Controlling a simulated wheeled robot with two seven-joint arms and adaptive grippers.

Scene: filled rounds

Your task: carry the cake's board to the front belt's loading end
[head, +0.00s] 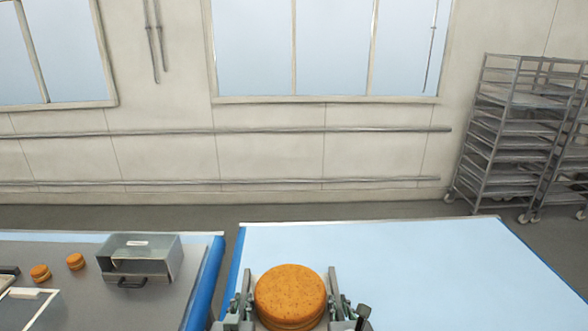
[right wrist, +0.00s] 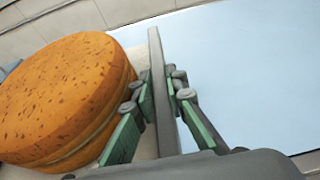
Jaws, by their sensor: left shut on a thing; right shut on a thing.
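The cake (head: 290,290) is a round, orange-brown, two-layer cake at the bottom middle of the head view. It also fills the left of the right wrist view (right wrist: 62,95). My left gripper (head: 243,304) is at the cake's left side, shut on the board's edge, partly hidden. My right gripper (head: 338,304) is at the right side. A wide light-blue surface (head: 410,262), apparently a belt, lies behind and beneath.
On the left, a grey worktop (head: 75,259) with a blue end holds a steel box (head: 140,256) and two small cakes (head: 75,261). A tray rack (head: 520,130) stands at the far right. The light-blue surface is clear beyond the cake.

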